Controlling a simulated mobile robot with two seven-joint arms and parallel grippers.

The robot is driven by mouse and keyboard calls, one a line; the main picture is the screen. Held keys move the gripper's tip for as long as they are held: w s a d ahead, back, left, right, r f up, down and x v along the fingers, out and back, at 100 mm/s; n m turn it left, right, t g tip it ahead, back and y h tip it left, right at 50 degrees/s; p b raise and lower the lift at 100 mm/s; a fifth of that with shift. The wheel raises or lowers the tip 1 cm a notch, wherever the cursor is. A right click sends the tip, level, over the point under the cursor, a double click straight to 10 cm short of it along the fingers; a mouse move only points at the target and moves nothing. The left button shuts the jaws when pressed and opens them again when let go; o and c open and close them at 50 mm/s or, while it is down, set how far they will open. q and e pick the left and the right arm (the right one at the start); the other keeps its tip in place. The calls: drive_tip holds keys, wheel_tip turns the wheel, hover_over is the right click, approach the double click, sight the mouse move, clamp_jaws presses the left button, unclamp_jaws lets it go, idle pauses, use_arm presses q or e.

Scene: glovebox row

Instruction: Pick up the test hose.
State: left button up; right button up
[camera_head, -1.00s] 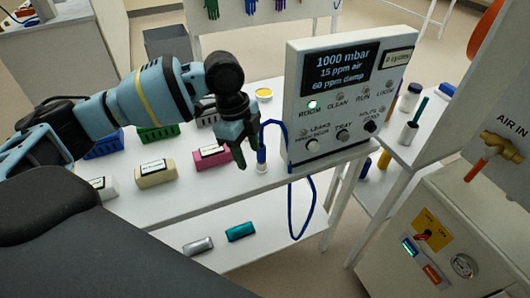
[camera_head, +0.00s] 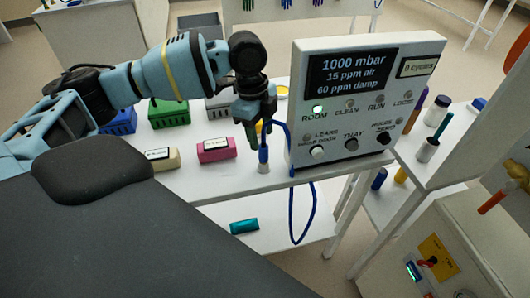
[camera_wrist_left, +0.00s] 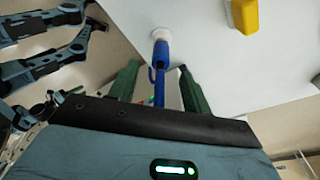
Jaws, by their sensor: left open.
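The test hose (camera_head: 292,215) is a thin blue tube hanging in a loop below the front edge of the white bench beside the control box. Its blue handle (camera_head: 263,154) stands upright in a small white holder (camera_head: 263,168) near that edge. My left gripper (camera_head: 252,136) is open, just above and beside the handle. In the left wrist view, the blue handle (camera_wrist_left: 160,54) lies ahead, between the two green fingers of the left gripper (camera_wrist_left: 158,66), and neither finger visibly touches it. My right gripper is not recognisable in either view.
The control box (camera_head: 352,100) stands close on the right of the handle. A pink block (camera_head: 216,150) and a cream block (camera_head: 161,158) lie to the left, with green (camera_head: 169,112) and blue baskets behind. A teal block (camera_head: 244,226) lies on the lower shelf.

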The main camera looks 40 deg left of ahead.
sight(263, 146)
use_arm(q)
drive_tip(key=shift+w+d+f, duration=0.1)
drive_tip(key=shift+d+f, duration=0.05)
drive_tip(key=shift+f, duration=1.05)
drive_tip(key=shift+s+d+f, duration=0.1)
drive_tip(key=shift+d+f, duration=0.1)
drive_tip(key=shift+f, duration=0.95)
drive_tip(key=shift+w+d+f, duration=0.1)
drive_tip(key=shift+d+f, duration=0.05)
drive_tip(key=shift+f, duration=1.05)
clamp_jaws()
